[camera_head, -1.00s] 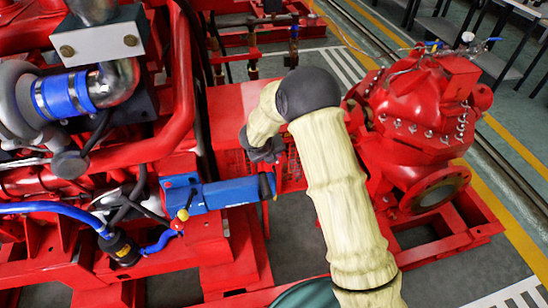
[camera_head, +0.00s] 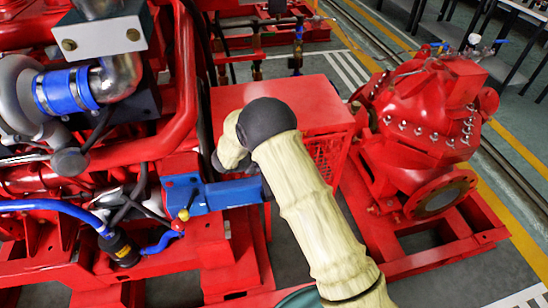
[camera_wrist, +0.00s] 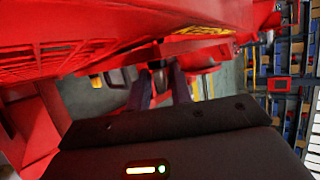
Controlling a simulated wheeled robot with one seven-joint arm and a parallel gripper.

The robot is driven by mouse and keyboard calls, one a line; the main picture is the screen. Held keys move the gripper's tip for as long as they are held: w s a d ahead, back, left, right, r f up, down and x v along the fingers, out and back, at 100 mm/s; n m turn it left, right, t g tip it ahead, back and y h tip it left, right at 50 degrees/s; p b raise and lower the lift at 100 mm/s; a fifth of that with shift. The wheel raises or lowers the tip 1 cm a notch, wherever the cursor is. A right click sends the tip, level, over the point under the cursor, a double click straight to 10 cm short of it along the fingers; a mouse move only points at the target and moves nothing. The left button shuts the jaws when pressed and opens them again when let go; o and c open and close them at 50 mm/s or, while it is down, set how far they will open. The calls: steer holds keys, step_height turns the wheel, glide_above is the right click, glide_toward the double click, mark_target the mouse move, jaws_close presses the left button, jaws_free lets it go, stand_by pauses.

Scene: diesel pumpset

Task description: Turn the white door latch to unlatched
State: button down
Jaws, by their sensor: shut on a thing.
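My gripper (camera_wrist: 160,88) shows in the wrist view as two dark fingers beyond the dark wrist housing, pointing at the underside of a red panel. They are shut on a small pale piece (camera_wrist: 159,77) between their tips, apparently the white door latch. It is mostly hidden and blurred, so its angle cannot be told. In the head view my arm covers the gripper and the latch. The red cabinet (camera_head: 290,104) stands just behind my arm there, with a mesh side facing right.
The red engine frame with a blue box (camera_head: 210,194) is close on the left. A red pump (camera_head: 425,105) with a round flange stands on the right. Grey floor shows between the red frames. In the wrist view, shelves (camera_wrist: 285,85) stand far off on the right.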

steer(key=c, duration=1.5)
jaws_free()
steer(key=p+v, duration=0.1)
steer(key=v, duration=1.6)
steer(key=shift+s+a, duration=0.15)
steer(key=shift+s, duration=0.05)
